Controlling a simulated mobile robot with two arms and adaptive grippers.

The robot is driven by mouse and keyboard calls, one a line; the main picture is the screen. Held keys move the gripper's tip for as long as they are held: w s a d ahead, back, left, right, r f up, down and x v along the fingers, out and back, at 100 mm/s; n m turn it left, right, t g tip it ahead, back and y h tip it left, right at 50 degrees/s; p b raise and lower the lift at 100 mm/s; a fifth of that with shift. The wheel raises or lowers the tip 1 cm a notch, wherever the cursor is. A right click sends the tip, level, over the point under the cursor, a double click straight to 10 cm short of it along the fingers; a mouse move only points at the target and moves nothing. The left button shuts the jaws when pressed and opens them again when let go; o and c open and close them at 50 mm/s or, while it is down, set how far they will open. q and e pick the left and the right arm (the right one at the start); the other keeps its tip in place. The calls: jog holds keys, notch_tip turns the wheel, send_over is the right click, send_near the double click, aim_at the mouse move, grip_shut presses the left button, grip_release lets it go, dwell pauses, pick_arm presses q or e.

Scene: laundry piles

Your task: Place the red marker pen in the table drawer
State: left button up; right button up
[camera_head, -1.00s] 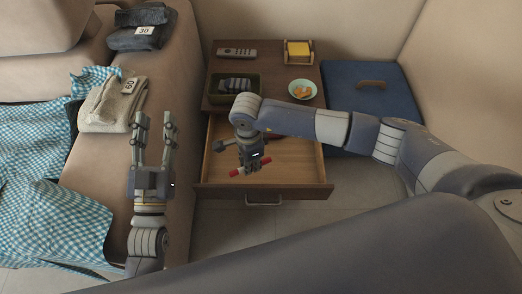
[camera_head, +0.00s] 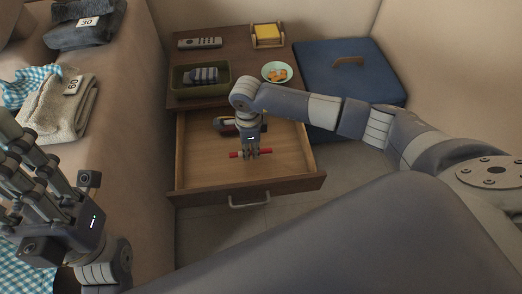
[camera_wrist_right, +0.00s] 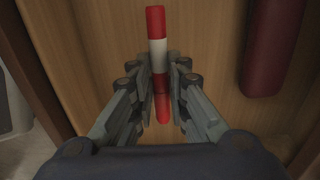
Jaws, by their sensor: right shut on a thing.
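The red marker pen (camera_head: 236,154), red with a white band, lies crosswise between the fingertips of my right gripper (camera_head: 251,153). The right wrist view also shows the pen (camera_wrist_right: 157,22) between the two fingers of this gripper (camera_wrist_right: 160,85). The table drawer (camera_head: 290,183) is pulled open, and the pen is over its wooden floor, inside its outline. I cannot tell whether the pen touches the floor. My left gripper (camera_head: 10,150) is at the left edge, away from the drawer, its fingers apart and empty, partly cut off.
A dark item (camera_head: 222,124) lies at the back of the drawer, partly behind my right gripper; the right wrist view shows a dark red object (camera_wrist_right: 275,45). On the table (camera_head: 235,60) are a remote (camera_head: 200,43), tray (camera_head: 175,92), bowl (camera_head: 290,80) and yellow-note holder (camera_head: 268,42).

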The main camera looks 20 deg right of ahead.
aim_at(262, 150)
jog(key=d, duration=0.4)
jog(key=shift+w+f+b, duration=0.15)
jog(key=shift+f+b, duration=0.1)
jog(key=shift+b, duration=0.05)
jog(key=shift+f+b, duration=0.85)
jog(key=shift+f, duration=0.85)
jog(key=shift+f, duration=0.1)
jog(key=o, duration=0.8)
jog(key=shift+c, duration=0.2)
